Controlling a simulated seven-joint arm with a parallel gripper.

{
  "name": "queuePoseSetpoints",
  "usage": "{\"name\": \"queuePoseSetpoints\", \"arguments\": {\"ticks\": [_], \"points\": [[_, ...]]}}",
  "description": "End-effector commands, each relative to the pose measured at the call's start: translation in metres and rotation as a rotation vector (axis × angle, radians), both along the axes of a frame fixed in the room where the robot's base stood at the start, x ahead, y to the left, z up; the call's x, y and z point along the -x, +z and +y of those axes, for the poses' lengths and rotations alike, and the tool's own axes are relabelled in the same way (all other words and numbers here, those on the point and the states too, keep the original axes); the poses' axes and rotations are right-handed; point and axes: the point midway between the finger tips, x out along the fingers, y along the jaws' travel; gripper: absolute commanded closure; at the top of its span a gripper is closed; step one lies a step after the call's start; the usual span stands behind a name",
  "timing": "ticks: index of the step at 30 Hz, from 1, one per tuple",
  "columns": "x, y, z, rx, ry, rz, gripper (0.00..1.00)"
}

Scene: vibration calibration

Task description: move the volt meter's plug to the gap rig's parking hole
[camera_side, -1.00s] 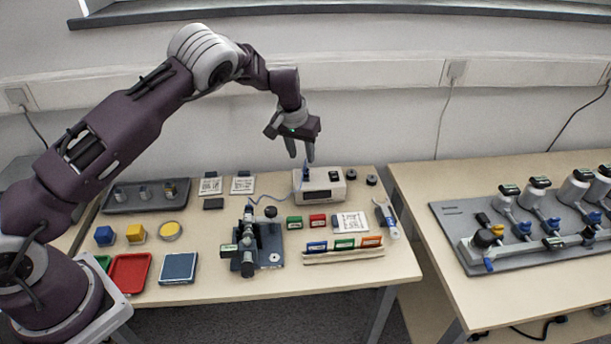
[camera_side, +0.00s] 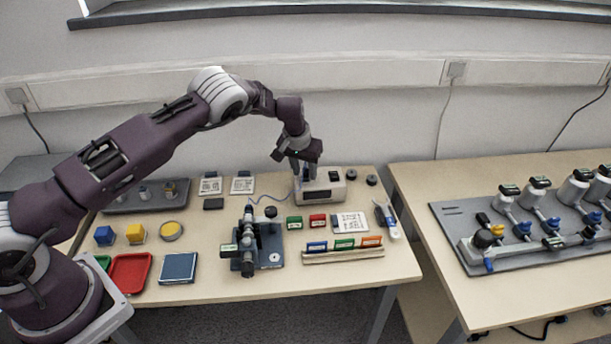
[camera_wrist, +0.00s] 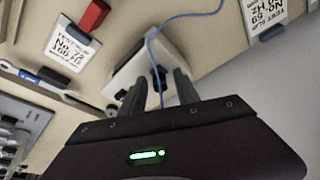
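The volt meter (camera_side: 322,191) is a white box with a dark display at the back of the table. Its pale casing also shows in the wrist view (camera_wrist: 128,66). My gripper (camera_side: 304,174) is just above it, pointing down. In the wrist view my gripper (camera_wrist: 157,92) is open, with a finger on either side of the dark plug (camera_wrist: 159,76). A blue cable (camera_wrist: 151,52) leads from the plug; contact with the fingers cannot be told. What looks like the gap rig (camera_side: 250,245), a dark fixture on a blue-grey base, stands front left of the meter. Its parking hole cannot be made out.
Green and red blocks (camera_side: 318,220) and a card rack (camera_side: 343,254) lie in front of the meter. A spanner-like tool (camera_side: 387,218) lies right. Small dark knobs (camera_side: 371,180) stand beside the meter. Trays and cubes occupy the left; a second table is at right.

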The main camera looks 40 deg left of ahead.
Motion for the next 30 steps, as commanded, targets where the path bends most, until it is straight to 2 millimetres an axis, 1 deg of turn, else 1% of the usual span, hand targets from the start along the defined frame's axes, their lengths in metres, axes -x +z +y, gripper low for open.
{"name": "queuePoseSetpoints", "arguments": {"ticks": [1, 2, 3, 7, 12, 14, 16, 19, 21, 27, 29, 30], "points": [[0.0002, -0.0001, -0.0005, 0.0, -0.001, 0.0, 0.63], [0.0001, -0.0001, -0.0006, 0.0, -0.001, 0.0, 0.67], [0.0001, -0.0001, -0.0006, 0.0, -0.001, 0.0, 0.74], [0.0001, -0.0001, -0.0006, 0.0, -0.001, 0.0, 1.0], [0.0, -0.0001, -0.0009, -0.001, 0.011, 0.0, 1.0], [-0.0006, -0.0002, -0.0018, -0.004, 0.076, 0.0, 1.0], [-0.001, -0.0005, -0.0027, -0.005, 0.188, 0.0, 1.0], [-0.0012, -0.0005, -0.0028, -0.004, 0.309, 0.0, 1.0], [-0.0012, 0.0, -0.003, -0.002, 0.345, 0.0, 1.0], [-0.0012, 0.0002, -0.0028, -0.001, 0.353, -0.001, 1.0], [-0.0019, -0.0001, -0.003, -0.002, 0.396, 0.0, 1.0], [-0.0023, -0.0005, -0.0035, -0.004, 0.452, -0.001, 1.0]]}}
